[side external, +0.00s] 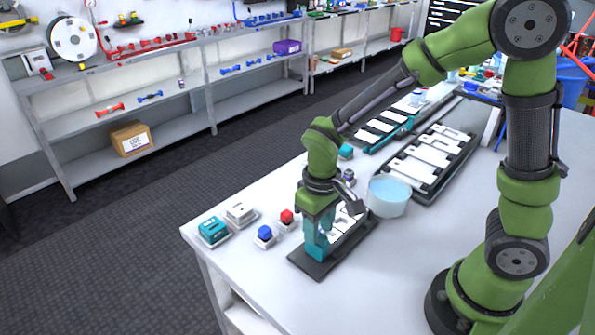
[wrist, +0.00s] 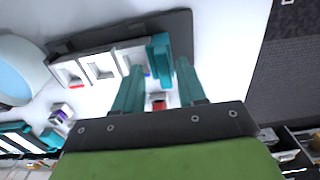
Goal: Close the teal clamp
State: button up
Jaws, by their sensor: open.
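The teal clamp (wrist: 159,56) stands at the end of a row of white pieces (wrist: 98,66) on a dark base plate (wrist: 178,22). In the wrist view my gripper (wrist: 160,66) is open, with its teal fingers on either side of the clamp. Whether either finger touches the clamp, I cannot tell. In the side view my gripper (side external: 318,237) points down over the near-left part of the base plate (side external: 310,268). There the fingers and the clamp merge into one teal patch, and whether the clamp is open or closed is not clear.
A pale blue round tub (side external: 388,196) stands right of the base plate. A longer dark rack (side external: 430,163) lies behind the tub.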

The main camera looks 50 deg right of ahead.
notch_tip(320, 180, up, 16)
dwell(0.4)
jog(key=shift+r, duration=0.1)
jog(key=s+d+r+m+t+y, duration=0.1)
jog(key=s+d+m+t+y, duration=0.1)
jog(key=s+d+m+t, duration=0.2)
jog(key=s+d+t, duration=0.1)
jog(key=s+t, duration=0.2)
jog(key=shift+s+r, duration=0.2)
